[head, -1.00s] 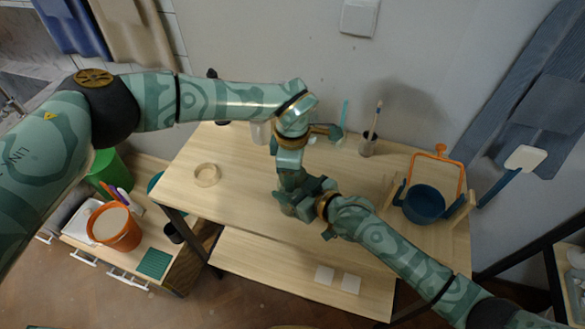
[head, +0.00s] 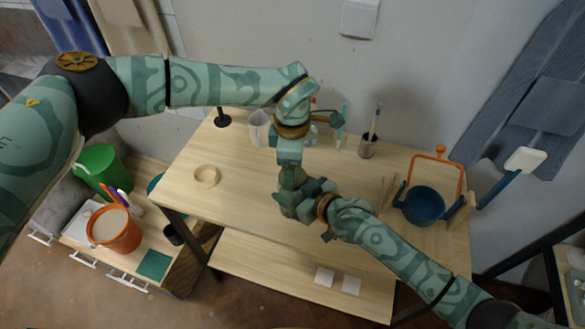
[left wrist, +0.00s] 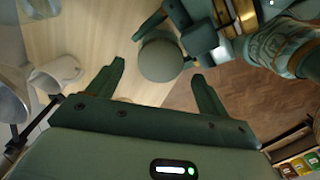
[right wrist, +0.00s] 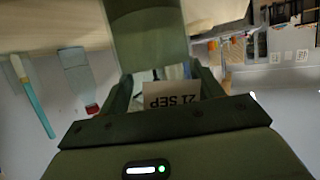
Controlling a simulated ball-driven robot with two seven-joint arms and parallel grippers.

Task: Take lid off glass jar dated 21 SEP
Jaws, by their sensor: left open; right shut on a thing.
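The glass jar with the label "21 SEP" (right wrist: 172,95) is between the fingers of my right gripper (right wrist: 165,75), which is shut on it. The label appears upside down in the right wrist view. The jar's round grey-green lid (left wrist: 160,58) shows in the left wrist view. My left gripper (left wrist: 158,72) is open, with a finger on either side of the lid and a gap to each. In the head view, my left gripper (head: 291,172) is close above my right gripper (head: 306,198), and the jar is largely hidden by them.
A wooden ring (head: 206,177) lies on the table (head: 235,200) at left. A clear jug (head: 259,127) and a brush cup (head: 367,146) stand along the back. A blue pot (head: 423,205) in a wooden stand is at right. The table's left front is clear.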

